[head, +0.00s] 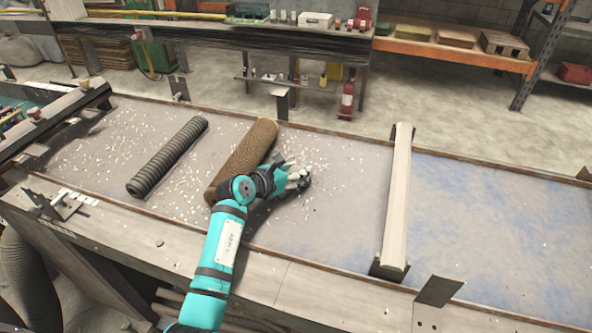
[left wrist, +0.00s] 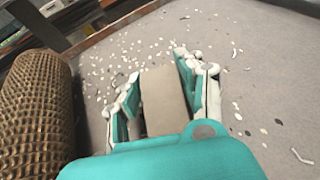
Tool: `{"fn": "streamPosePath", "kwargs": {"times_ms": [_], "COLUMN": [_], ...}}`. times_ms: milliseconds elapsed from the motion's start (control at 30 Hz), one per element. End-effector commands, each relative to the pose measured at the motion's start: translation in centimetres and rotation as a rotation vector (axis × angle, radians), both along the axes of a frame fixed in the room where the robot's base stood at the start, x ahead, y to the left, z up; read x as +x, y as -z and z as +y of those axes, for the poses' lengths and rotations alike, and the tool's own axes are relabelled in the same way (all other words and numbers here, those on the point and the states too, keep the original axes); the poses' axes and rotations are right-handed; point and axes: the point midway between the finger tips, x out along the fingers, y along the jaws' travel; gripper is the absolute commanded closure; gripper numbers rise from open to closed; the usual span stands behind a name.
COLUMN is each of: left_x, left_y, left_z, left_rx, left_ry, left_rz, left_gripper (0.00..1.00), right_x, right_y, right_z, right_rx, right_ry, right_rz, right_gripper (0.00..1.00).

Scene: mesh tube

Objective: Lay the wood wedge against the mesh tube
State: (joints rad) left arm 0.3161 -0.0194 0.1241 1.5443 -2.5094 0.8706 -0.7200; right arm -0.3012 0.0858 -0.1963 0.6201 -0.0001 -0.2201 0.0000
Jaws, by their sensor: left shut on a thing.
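The mesh tube (head: 248,148) is a brown, woven-looking cylinder lying slantwise on the worktable. In the left wrist view it fills the left side (left wrist: 36,115). My left gripper (head: 296,177) is just right of the tube, low over the table. In the left wrist view my left gripper (left wrist: 162,92) is shut on the wood wedge (left wrist: 165,105), a pale beige block between the teal fingers. A gap shows between the wedge and the tube. I cannot tell whether the wedge touches the table. In the head view the gripper hides the wedge. My right gripper is not in view.
A dark ribbed tube (head: 168,156) lies left of the mesh tube. A long pale bar (head: 397,200) crosses the table to the right. White chips are scattered around the tubes. The table right of the bar (head: 490,230) is clear.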

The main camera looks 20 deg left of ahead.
Motion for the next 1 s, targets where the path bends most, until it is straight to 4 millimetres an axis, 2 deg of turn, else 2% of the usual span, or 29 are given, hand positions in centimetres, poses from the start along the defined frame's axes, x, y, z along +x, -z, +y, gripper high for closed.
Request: {"fn": "streamPosePath", "kwargs": {"times_ms": [400,433,600,900,1000], "left_x": [0.0,0.0,0.0,0.0,-0.7], "left_y": [0.8,0.7,0.7,0.3,0.1], "left_z": [0.0,0.0,0.0,0.0,0.4], "left_rx": [0.0,0.0,0.0,-0.001,0.003], "left_ry": [0.0,0.0,0.0,0.0,-0.001], "left_rz": [-0.001,-0.001,-0.001,-0.002,-0.002], "left_gripper": [0.94,0.6,0.39,0.39,0.39], "right_x": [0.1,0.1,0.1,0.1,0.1], "right_y": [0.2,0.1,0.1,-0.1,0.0], "right_z": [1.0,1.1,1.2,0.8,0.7], "right_rx": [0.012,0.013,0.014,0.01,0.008], "right_ry": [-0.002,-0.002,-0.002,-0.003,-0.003], "right_rz": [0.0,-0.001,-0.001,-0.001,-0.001], "right_gripper": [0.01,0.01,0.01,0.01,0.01]}}
